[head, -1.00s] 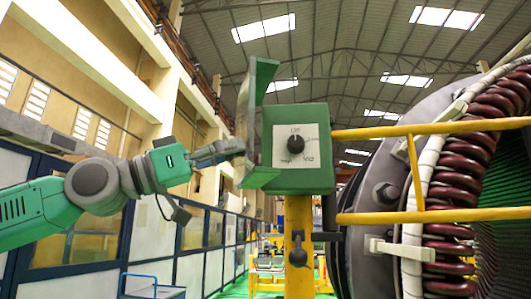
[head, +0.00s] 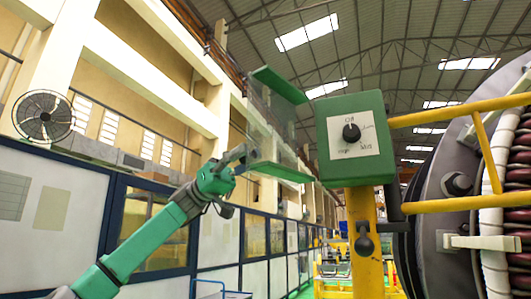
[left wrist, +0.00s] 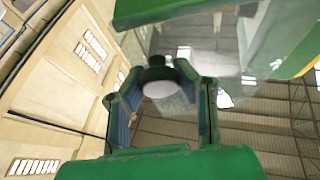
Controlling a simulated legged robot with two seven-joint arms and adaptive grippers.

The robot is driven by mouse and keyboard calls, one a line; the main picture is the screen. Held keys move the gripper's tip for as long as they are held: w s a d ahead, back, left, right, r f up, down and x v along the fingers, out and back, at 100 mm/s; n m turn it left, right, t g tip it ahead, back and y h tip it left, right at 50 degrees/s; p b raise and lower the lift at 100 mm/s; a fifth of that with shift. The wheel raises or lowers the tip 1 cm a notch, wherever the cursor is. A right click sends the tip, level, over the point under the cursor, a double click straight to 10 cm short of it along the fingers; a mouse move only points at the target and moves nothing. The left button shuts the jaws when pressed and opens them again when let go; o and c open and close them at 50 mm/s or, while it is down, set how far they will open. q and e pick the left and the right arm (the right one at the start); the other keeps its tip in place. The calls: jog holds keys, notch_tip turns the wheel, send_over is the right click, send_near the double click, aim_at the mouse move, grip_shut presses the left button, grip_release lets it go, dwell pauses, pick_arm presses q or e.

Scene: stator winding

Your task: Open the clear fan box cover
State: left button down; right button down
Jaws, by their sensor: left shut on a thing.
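The green fan box (head: 357,138) stands on a yellow post, its white dial plate and black knob (head: 351,132) uncovered. The clear cover (head: 270,118), with green top and bottom edges, stands open to the left of the box, swung away from the dial. My left gripper (head: 240,155) is at the cover's left side. In the left wrist view the gripper's two fingers (left wrist: 163,105) are around a dark round handle (left wrist: 158,73) with a pale face, on the clear cover (left wrist: 205,60). The fingertip contact is partly hidden. My right gripper is out of view.
Yellow rails (head: 460,111) run from the box to a large machine with dark red coils (head: 517,165) at the right. A dark lever (head: 365,240) hangs on the yellow post (head: 362,215). Blue-framed wall panels (head: 155,225) and a wall fan (head: 43,116) are at the left.

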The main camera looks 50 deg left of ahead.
pick_arm(q)
jog(key=shift+w+a+m+g, duration=0.2)
jog(key=shift+a+m+g, duration=0.1)
jog(key=shift+a+g, duration=0.3)
jog(key=c, duration=1.2)
grip_release()
jog(key=shift+a, duration=0.1)
jog(key=shift+o, duration=0.2)
jog(key=shift+f, duration=0.1)
jog(key=shift+a, duration=0.1)
jog(key=v, duration=1.2)
jog(key=shift+a+f, duration=0.15)
jog(key=shift+w+d, duration=0.1)
jog(key=shift+d, duration=0.15)
